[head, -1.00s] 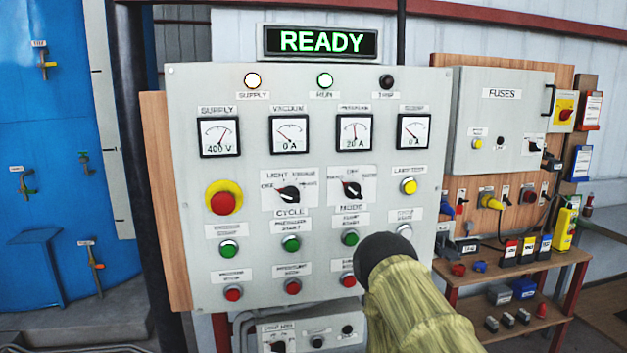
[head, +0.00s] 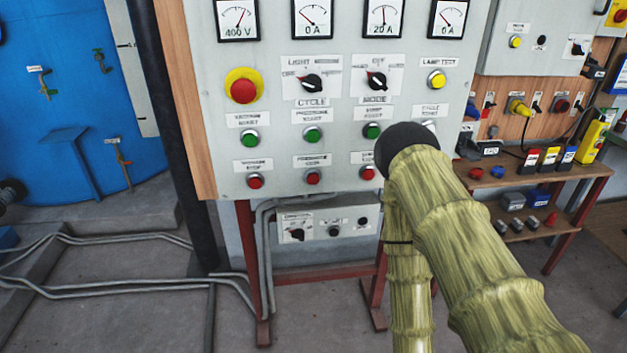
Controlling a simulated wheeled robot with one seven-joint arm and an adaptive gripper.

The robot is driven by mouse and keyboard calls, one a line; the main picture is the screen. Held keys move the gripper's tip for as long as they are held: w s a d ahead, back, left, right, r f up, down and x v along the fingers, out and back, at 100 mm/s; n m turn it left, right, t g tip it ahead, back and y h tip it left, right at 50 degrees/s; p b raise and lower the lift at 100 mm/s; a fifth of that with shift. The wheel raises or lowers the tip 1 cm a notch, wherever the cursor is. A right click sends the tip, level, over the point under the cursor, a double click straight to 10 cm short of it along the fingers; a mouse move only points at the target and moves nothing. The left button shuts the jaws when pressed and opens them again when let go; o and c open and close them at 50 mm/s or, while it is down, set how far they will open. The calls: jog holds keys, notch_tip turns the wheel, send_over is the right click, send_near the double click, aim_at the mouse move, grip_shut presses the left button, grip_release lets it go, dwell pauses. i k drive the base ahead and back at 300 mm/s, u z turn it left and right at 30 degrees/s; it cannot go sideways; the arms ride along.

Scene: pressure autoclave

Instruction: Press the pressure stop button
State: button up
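The pressure stop button is the red button (head: 313,177) in the middle of the lower button row on the grey control panel (head: 340,215). Its small label above is blurred. A green pressure start button (head: 312,134) sits above it. Another red button (head: 255,181) is to its left and one more (head: 367,172) to its right. My arm, in a yellow-green sleeve with a black rounded joint, covers the panel's lower right corner. It does not cover the pressure stop button. My gripper's fingers are not visible.
A red emergency mushroom button (head: 242,91) on a yellow disc and two black selector knobs sit higher on the panel. A small box (head: 328,224) hangs below. A wooden bench (head: 560,184) with loose parts stands right. Pipes (head: 130,282) run along the floor at left.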

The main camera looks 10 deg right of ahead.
aim_at(312, 178)
jog(key=u, duration=0.75)
jog(key=k, duration=0.9)
jog(key=z, duration=0.75)
jog(key=i, duration=0.5)
